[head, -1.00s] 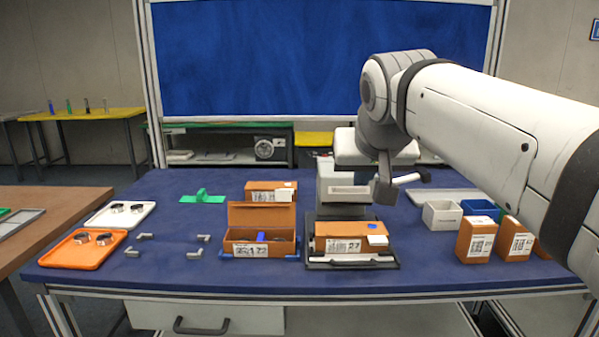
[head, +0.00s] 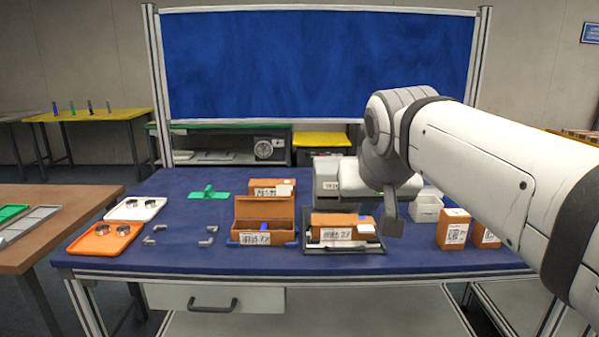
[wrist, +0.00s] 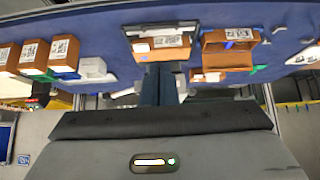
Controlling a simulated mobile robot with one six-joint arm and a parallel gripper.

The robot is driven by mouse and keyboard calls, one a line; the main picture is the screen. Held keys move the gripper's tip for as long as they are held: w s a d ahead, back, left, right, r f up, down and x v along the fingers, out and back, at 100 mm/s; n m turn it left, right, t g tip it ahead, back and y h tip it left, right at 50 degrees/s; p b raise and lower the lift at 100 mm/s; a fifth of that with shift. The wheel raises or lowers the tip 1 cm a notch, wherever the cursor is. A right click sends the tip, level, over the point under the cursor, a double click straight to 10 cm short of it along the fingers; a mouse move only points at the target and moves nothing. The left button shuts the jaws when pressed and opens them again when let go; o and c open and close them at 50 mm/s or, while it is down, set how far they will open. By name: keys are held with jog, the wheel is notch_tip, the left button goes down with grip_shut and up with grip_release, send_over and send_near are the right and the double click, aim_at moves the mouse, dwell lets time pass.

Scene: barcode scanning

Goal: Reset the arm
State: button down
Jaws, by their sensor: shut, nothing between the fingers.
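My gripper (head: 391,227) hangs at the end of my white arm at the right of the head view, just right of the scanner-stand tray. It looks empty. In the wrist view its dark fingers (wrist: 158,82) lie together, with no gap seen between them. An orange box with a barcode label (head: 341,227) sits on the black-rimmed tray (head: 318,247) beside the gripper. An open orange box (head: 262,212) stands to its left between blue holders, and it also shows in the wrist view (wrist: 228,55).
The blue tabletop's front strip (head: 200,261) is clear.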

jog(key=s+d+f+g+p, duration=0.2)
jog(key=s+f+p, duration=0.2)
jog(key=s+p, duration=0.3)
jog(key=s+d+f+g+p, duration=0.2)
jog(key=s+f+g+p, duration=0.1)
jog(key=s+p, duration=0.4)
jog(key=shift+s+f+p, duration=0.3)
jog(key=shift+s+f, duration=0.05)
jog(key=shift+f, duration=0.2)
